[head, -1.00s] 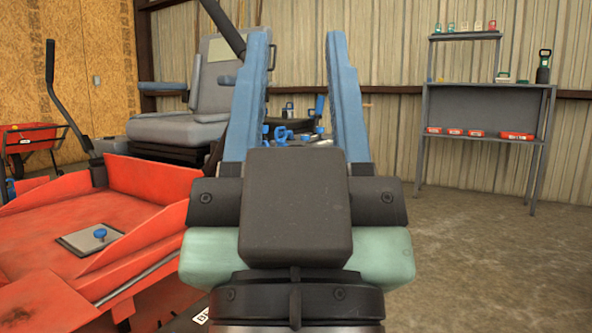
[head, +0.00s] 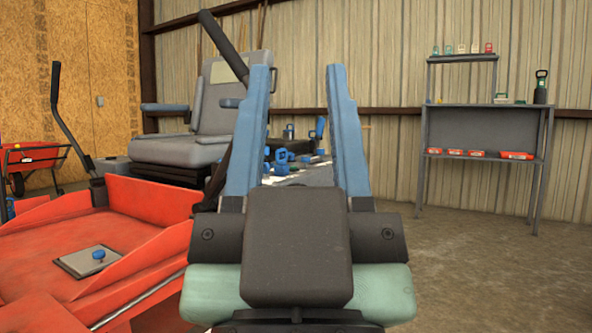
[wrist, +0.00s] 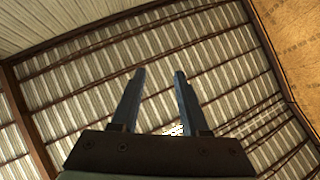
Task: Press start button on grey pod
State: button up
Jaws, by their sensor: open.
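My gripper (head: 299,72) stands upright in the middle of the head view, its two blue fingers spread apart with nothing between them. In the wrist view my gripper (wrist: 159,73) is also open and empty, pointing at the ribbed metal roof. I cannot make out a grey pod or a start button in either view. Through and beside the fingers, small blue items (head: 281,160) lie on a surface farther back, partly hidden by my gripper and too small to name.
A red mower-like machine (head: 140,206) with a grey seat (head: 230,95) and dark levers fills the left. A red wheelbarrow (head: 38,155) stands behind it. A grey shelf bench (head: 485,130) with red boxes and bottles is at the back right. The concrete floor (head: 480,270) at right is clear.

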jog(key=shift+c, duration=0.3)
grip_shut()
dwell(1.5)
